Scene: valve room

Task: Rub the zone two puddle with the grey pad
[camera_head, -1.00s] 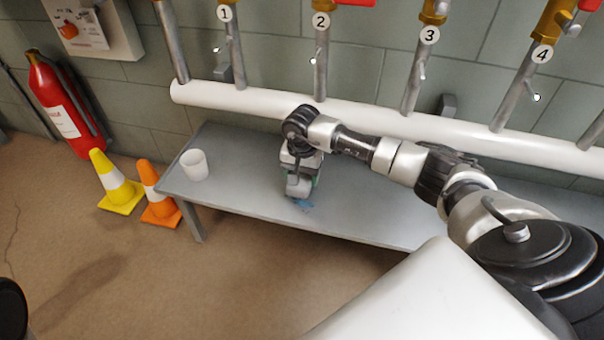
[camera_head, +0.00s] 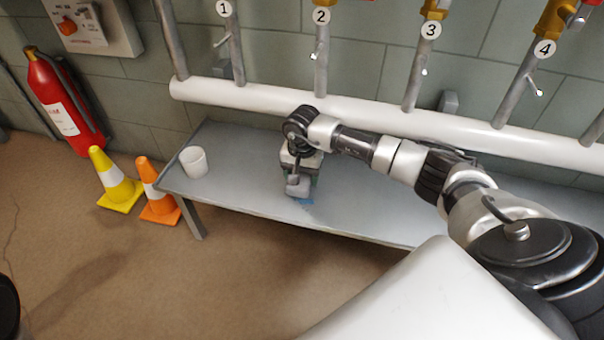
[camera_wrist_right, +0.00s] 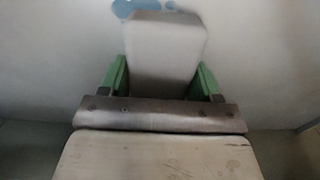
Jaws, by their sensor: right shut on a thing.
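The blue puddle (camera_head: 304,201) lies on the grey bench (camera_head: 355,216), below the pipe labelled 2. My right gripper (camera_head: 299,186) is over it, pointing down at the bench, and covers part of the puddle. In the right wrist view the gripper's green fingertips (camera_wrist_right: 161,82) are shut on the grey pad (camera_wrist_right: 165,50). The puddle (camera_wrist_right: 140,5) shows as blue patches just beyond the pad's far edge. I cannot tell whether the pad touches the bench. My left gripper is not in view.
A white cup (camera_head: 194,162) stands at the bench's left end. A white horizontal pipe (camera_head: 240,97) runs along the wall behind the bench. A yellow cone (camera_head: 116,182), an orange cone (camera_head: 158,192) and a red extinguisher (camera_head: 62,105) stand on the floor at left.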

